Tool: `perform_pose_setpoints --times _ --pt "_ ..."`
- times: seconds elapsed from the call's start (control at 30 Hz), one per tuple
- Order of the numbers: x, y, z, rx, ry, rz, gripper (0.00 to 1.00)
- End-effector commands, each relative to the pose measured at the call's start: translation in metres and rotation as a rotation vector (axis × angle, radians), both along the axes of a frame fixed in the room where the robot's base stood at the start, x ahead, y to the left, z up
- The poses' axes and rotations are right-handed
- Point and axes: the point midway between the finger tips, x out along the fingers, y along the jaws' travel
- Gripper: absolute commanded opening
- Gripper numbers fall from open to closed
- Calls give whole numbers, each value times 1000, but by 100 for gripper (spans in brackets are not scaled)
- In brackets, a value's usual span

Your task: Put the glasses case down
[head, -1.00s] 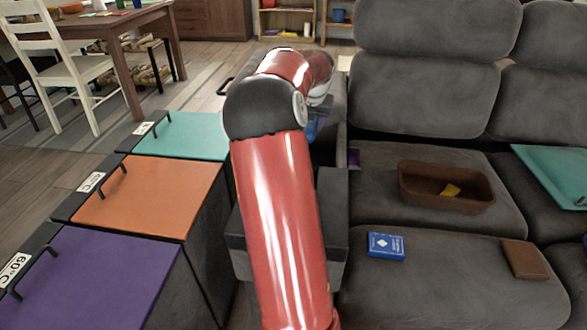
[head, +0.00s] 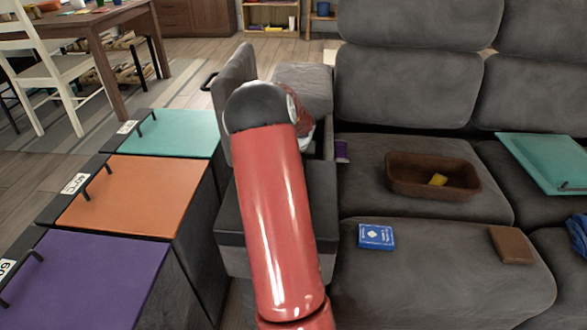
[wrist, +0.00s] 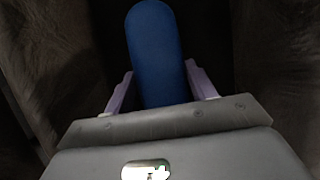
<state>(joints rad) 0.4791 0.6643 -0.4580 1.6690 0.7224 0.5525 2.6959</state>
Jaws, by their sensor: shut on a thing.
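The glasses case is a long blue rounded thing (wrist: 155,45) in the wrist view. My gripper (wrist: 160,88) is shut on it, with a pale purple finger on each side. The case points away from the gripper into a dark space between grey, fabric-like walls. What lies under its far end is too dark to tell. In the head view my red arm reaches down into the opened sofa armrest (head: 317,205), and my arm hides the gripper and the case.
The armrest lid (head: 235,95) stands raised. On the sofa seats are a brown basket (head: 400,188) with a yellow thing inside, a blue card box (head: 376,237), a brown wallet-like block (head: 511,245) and a purple can (head: 341,151). Bins with purple, orange and teal lids (head: 175,133) stand left.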

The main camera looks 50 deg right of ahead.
Motion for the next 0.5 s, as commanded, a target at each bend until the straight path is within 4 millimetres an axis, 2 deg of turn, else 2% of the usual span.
perform_pose_setpoints --times 0.03,0.17,0.5 --pt "-1 0 -10 3 2 0 28" --pt "-1 0 -28 4 0 -2 28" --pt "0 0 -31 1 0 1 28"
